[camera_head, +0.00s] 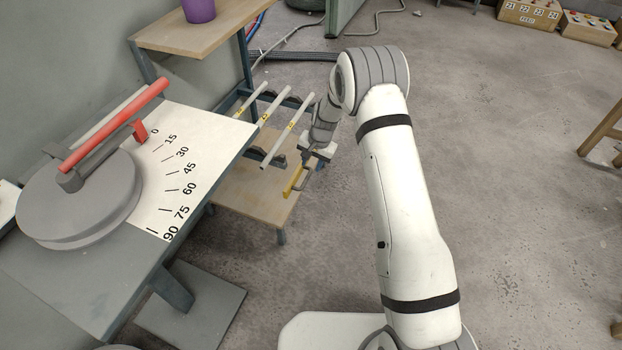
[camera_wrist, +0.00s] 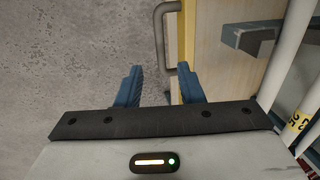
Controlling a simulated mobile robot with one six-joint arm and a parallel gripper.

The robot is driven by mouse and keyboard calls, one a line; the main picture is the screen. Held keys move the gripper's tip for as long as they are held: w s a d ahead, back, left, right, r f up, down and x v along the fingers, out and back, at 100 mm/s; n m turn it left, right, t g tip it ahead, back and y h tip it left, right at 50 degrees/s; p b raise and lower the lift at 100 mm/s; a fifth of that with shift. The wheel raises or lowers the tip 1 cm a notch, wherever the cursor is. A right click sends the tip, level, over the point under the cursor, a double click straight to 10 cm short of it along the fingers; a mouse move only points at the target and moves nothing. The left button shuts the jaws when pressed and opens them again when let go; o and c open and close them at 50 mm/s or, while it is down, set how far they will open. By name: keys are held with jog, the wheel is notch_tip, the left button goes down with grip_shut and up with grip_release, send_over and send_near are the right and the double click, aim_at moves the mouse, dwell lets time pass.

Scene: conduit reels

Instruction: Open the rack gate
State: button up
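The rack gate (camera_wrist: 187,30) shows in the wrist view as a yellow-edged upright panel with a grey bar handle (camera_wrist: 162,38) on its left side. In the head view the gate (camera_head: 292,180) is a small yellow piece at the right end of the conduit rack, with its handle (camera_head: 308,183) beside it. My gripper (camera_wrist: 160,66) is open and empty, with two blue fingers apart. The handle lies across the gap between the fingertips, nearer the right one; I cannot tell whether they touch. In the head view my gripper (camera_head: 308,165) is just above the handle and partly hides it.
Several white conduits with yellow labels (camera_head: 286,131) lie on the rack left of the gate. A grey bench with a bender wheel (camera_head: 80,205), red lever (camera_head: 115,125) and angle scale stands at the left. Open concrete floor (camera_head: 510,180) lies to the right.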

aim_at(307, 178)
jog(key=f, duration=0.2)
jog(key=f+b, duration=0.1)
jog(key=f, duration=0.1)
jog(key=a+f+b, duration=0.1)
jog(key=f, duration=0.1)
jog(key=shift+w+a+f, duration=0.1)
jog(key=shift+w+f, duration=0.1)
jog(key=shift+f, duration=0.2)
jog(key=shift+c, duration=0.3)
grip_shut()
